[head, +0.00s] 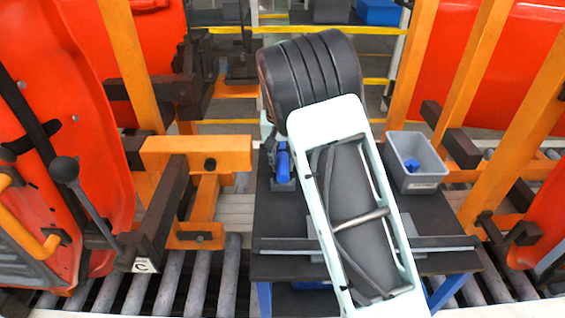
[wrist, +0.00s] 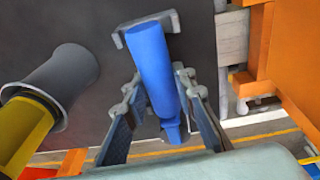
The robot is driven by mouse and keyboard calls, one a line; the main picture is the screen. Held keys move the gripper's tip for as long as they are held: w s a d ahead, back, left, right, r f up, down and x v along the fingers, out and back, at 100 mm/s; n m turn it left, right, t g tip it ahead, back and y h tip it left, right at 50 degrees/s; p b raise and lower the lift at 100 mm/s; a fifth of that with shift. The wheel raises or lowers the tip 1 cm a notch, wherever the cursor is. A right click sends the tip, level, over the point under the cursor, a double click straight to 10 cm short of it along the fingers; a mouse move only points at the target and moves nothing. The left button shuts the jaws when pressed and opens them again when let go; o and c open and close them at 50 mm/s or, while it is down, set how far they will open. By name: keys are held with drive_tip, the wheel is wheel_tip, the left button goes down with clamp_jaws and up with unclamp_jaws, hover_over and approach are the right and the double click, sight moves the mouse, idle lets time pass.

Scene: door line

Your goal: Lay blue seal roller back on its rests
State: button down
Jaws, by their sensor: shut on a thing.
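The blue seal roller (wrist: 153,65) lies lengthwise between the two fingers of my gripper (wrist: 157,80) in the wrist view. My gripper is shut on it. Its wide end overlaps a grey bracket-like rest (wrist: 122,42); whether they touch I cannot tell. Its narrower end points back toward the wrist. In the head view, the roller (head: 283,160) shows just left of my arm, over a small grey rest (head: 283,185) at the left side of the dark table (head: 268,222). My gripper (head: 268,148) is partly hidden by my arm there.
A grey bin (head: 420,148) with blue pieces stands at the table's right rear. Orange frames with red doors stand on both sides, with a lever (head: 88,200) at left. A grey cone-shaped part (wrist: 68,82) with a yellow body is close left in the wrist view.

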drive_tip(key=c, duration=1.5)
unclamp_jaws()
drive_tip(key=r, duration=0.4)
drive_tip(key=s+r, duration=0.1)
drive_tip(key=r, duration=0.7)
drive_tip(key=shift+s+a, duration=0.3)
drive_tip(key=shift+s, duration=0.05)
